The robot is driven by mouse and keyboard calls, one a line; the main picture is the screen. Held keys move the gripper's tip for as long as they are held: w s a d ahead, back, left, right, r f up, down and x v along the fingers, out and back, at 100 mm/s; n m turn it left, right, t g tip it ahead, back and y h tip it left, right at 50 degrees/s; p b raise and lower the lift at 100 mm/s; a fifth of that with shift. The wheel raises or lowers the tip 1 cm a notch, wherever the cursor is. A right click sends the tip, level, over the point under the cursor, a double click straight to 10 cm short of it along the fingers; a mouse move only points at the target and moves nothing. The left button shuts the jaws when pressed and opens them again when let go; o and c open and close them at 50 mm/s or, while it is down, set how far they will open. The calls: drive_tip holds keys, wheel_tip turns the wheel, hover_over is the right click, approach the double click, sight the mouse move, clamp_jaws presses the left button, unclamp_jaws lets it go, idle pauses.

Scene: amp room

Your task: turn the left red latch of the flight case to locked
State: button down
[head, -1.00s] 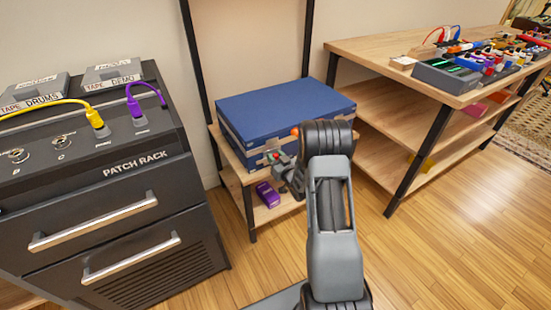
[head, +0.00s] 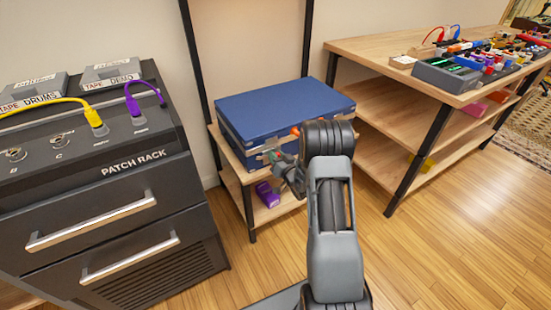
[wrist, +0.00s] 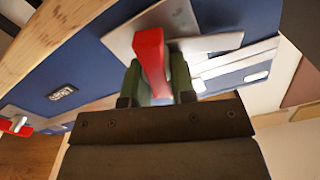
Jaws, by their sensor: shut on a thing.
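The blue flight case (head: 285,108) stands on a wooden shelf, its front towards me. My gripper (head: 273,156) is at the left part of that front, and my arm hides the right part. In the wrist view, the green fingers of my gripper (wrist: 158,88) are shut on a red latch lever (wrist: 151,58), one finger on each side. The lever sits on a silver plate on the case's blue face and appears to be the left red latch. Another red latch (wrist: 17,126) shows at the left edge of the wrist view. The left latch's lock state is unclear.
A purple box (head: 267,193) lies on the lower shelf below the case. The black patch rack (head: 110,200) stands at left. A wooden bench (head: 400,75) with pedals stands at right. The floor to the right is clear.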

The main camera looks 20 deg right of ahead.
drive_tip(key=m, duration=0.3)
drive_tip(key=shift+d+f+m, duration=0.1)
drive_tip(key=shift+d+m, duration=0.1)
drive_tip(key=shift+m, duration=0.1)
drive_tip(key=m, duration=0.3)
drive_tip(key=shift+d+f+m, duration=0.15)
drive_tip(key=shift+m, duration=0.15)
drive_tip(key=m, duration=0.3)
drive_tip(key=shift+d+f+m, duration=0.15)
drive_tip(key=shift+f+m, duration=0.05)
drive_tip(key=shift+m, duration=0.1)
drive_tip(key=shift+f+m+p, duration=0.25)
drive_tip(key=shift+m+p, duration=0.2)
drive_tip(key=shift+m, duration=1.15)
drive_tip(key=c, duration=1)
unclamp_jaws()
drive_tip(key=shift+o, duration=0.2)
drive_tip(key=s+d+p, duration=0.1)
drive_tip(key=s+p, duration=0.1)
drive_tip(key=s, duration=1.1)
drive_tip(key=shift+s+d+p, duration=0.3)
drive_tip(key=shift+p, duration=0.1)
